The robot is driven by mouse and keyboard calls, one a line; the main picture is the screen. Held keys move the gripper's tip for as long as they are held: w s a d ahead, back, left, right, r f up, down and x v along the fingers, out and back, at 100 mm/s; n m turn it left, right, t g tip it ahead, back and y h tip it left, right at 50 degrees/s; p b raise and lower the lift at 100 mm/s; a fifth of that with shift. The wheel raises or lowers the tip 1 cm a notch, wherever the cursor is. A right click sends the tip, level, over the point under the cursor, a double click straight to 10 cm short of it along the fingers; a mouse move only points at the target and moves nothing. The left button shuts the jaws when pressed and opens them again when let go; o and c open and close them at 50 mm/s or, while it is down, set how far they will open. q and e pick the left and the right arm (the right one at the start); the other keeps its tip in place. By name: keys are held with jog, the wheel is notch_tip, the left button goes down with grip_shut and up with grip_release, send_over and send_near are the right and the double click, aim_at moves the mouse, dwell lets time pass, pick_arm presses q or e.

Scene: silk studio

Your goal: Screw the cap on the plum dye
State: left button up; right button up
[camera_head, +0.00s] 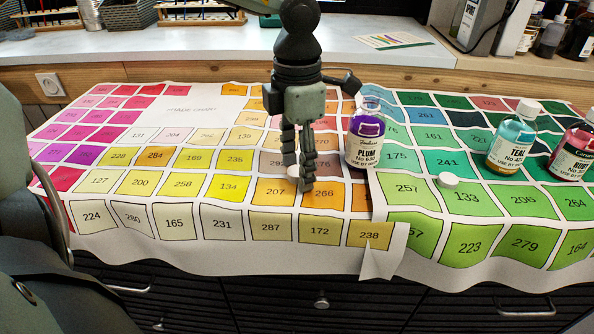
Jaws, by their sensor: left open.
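The plum dye bottle (365,138) stands upright on the colour chart cloth, purple with a white label, its clear neck uncapped. My left gripper (304,182) points down just left of it, open, with its fingers close to the cloth. My right gripper is not in view.
The teal bottle (510,142) with a white cap on and the ruby bottle (572,155) stand at the right. The numbered cloth (199,222) hangs over the front edge. Racks and more bottles line the back counter (170,46).

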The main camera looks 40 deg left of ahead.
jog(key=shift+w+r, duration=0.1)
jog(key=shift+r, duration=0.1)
pick_arm(q)
jog(key=c, duration=0.8)
jog(key=shift+o, duration=0.2)
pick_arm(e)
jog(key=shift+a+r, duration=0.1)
pick_arm(q)
jog(key=shift+r, duration=0.5)
notch_tip(320, 180, up, 27)
jog(key=p, duration=0.1)
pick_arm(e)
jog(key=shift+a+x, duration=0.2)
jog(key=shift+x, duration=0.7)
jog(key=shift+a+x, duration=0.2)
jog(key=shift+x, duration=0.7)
